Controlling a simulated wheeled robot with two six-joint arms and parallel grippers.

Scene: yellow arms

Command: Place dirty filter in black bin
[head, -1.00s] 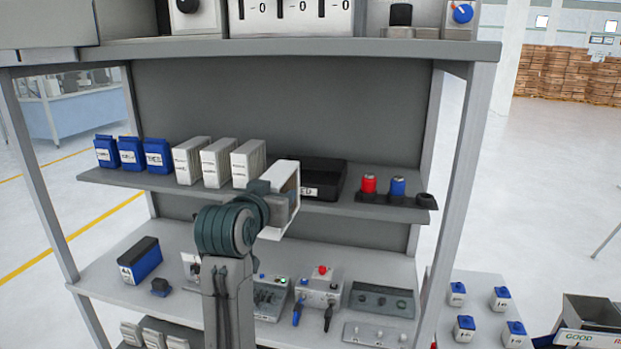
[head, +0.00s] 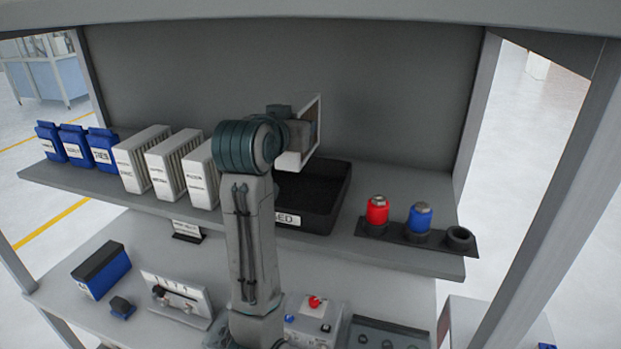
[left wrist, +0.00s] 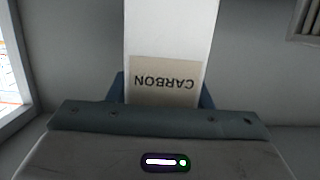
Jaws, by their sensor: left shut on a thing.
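My left gripper (head: 297,128) is shut on a white-framed filter (head: 309,140) and holds it in the air over the back left part of the black bin (head: 335,205). In the left wrist view the filter (left wrist: 168,30) is white with a tan label reading "CARBON", upside down, between the blue-grey fingers (left wrist: 163,95). The bin is a shallow open tray on the upper shelf; its inside looks empty where it shows. My arm hides its left part and some of its front label, which ends in "ED". My right gripper is in neither view.
White filters (head: 170,160) and blue units (head: 75,145) stand on the shelf (head: 225,225) left of the bin. A red canister (head: 377,210) and a blue canister (head: 420,217) stand to its right. A grey panel (head: 400,85) closes the back.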

